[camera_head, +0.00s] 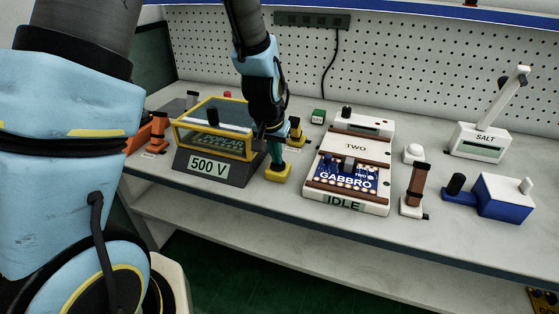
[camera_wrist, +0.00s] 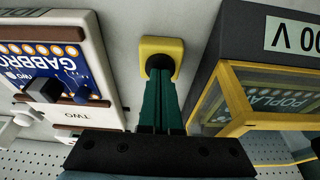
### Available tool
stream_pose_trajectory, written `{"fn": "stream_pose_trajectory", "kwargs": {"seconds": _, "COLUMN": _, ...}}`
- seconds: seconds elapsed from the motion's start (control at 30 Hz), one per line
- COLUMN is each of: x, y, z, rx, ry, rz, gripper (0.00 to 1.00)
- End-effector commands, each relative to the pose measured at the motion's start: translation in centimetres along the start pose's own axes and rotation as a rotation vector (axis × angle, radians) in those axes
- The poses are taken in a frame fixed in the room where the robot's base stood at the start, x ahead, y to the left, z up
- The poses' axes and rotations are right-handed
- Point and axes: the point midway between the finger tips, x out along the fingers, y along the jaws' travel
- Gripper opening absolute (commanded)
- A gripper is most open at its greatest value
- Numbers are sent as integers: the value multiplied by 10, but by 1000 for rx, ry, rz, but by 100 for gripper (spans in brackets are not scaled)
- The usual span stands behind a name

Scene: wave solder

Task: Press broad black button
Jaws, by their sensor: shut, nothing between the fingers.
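A yellow block (camera_head: 278,173) sits at the bench's front edge, between the 500 V box and the white machine marked GABBRO. In the wrist view the block (camera_wrist: 170,45) carries a broad black button (camera_wrist: 159,62) on its face. My gripper (camera_head: 275,160) is right over this block, its green fingers together and empty. In the wrist view the fingertips (camera_wrist: 158,76) overlap the black button's near part. I cannot tell whether they touch it or whether it is pushed in. In the head view the fingers hide the button.
The 500 V box (camera_head: 208,168) with a yellow-framed clear cover stands close left. The white machine (camera_head: 375,193), showing IDLE, stands close right. Another yellow block with a dark top (camera_head: 295,133) is behind the gripper.

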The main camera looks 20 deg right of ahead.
Motion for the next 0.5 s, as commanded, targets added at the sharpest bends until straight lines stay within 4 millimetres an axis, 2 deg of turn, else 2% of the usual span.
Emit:
{"fn": "stream_pose_trajectory", "kwargs": {"seconds": 0.17, "x": -4, "y": 0, "z": -1, "rx": 0, "ry": -1, "rz": 0, "gripper": 0}}
{"fn": "stream_pose_trajectory", "kwargs": {"seconds": 0.5, "x": -34, "y": 0, "z": -10, "rx": 0, "ry": 0, "rz": 0, "gripper": 0}}
